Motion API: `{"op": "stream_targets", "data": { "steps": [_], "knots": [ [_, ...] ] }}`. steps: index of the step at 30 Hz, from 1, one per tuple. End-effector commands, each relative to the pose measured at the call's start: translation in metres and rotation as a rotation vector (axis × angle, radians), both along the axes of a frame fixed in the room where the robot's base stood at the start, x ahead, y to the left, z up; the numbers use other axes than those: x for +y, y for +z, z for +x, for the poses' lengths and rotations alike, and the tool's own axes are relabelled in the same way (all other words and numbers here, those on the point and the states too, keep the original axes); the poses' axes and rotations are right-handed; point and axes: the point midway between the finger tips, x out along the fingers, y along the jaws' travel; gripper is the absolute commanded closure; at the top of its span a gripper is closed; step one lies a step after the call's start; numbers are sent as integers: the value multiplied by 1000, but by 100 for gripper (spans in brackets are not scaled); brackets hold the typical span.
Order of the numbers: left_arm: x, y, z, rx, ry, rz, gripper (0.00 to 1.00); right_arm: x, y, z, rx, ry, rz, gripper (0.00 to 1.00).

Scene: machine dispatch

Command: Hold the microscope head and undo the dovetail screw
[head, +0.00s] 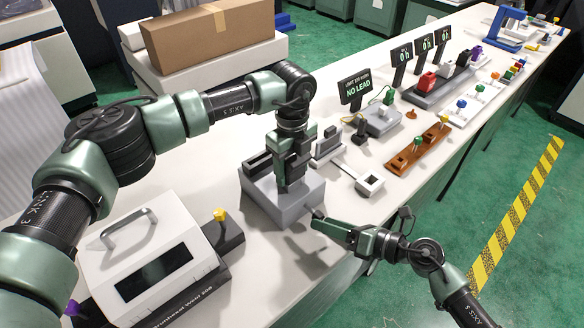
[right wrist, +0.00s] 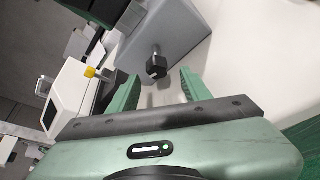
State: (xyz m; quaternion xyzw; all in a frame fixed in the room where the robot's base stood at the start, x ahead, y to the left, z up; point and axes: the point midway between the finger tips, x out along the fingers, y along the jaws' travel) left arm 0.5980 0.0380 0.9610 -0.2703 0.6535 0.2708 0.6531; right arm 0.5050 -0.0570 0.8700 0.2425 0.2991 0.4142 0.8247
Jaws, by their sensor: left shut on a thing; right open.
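My left gripper (head: 284,184) points straight down over a grey block (head: 308,194) and is shut on a dark part, which I take as the microscope head; the gripper hides most of it. A black piece (head: 258,164) shows beside the gripper on the block. My right gripper (head: 319,214) is open, low at the block's front right corner. In the right wrist view, the black knob of the dovetail screw (right wrist: 156,66) sticks out of the block's grey side (right wrist: 178,32). It lies between and just ahead of the open fingers (right wrist: 159,84), with no clear contact.
A white machine with a handle (head: 150,262) and a yellow knob (head: 219,214) stand at the left front. A white tool (head: 368,184) and a brown rack (head: 420,149) lie right of the block. Boxes (head: 208,40) stand behind.

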Motion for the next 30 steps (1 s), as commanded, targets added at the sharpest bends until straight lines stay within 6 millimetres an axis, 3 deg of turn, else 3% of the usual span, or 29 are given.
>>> {"op": "stream_targets", "data": {
  "steps": [9,20,25,30],
  "knots": [
    [0,2,1,-4,0,-2,100,22,1,21,2,1,4,52],
    [0,2,1,-4,0,-1,100,25,1,23,4,1,4,52],
    [0,2,1,-4,1,-1,100,24,1,23,4,1,4,99],
    [0,2,1,-4,1,-1,100,24,1,23,3,-1,4,100]
  ]
}}
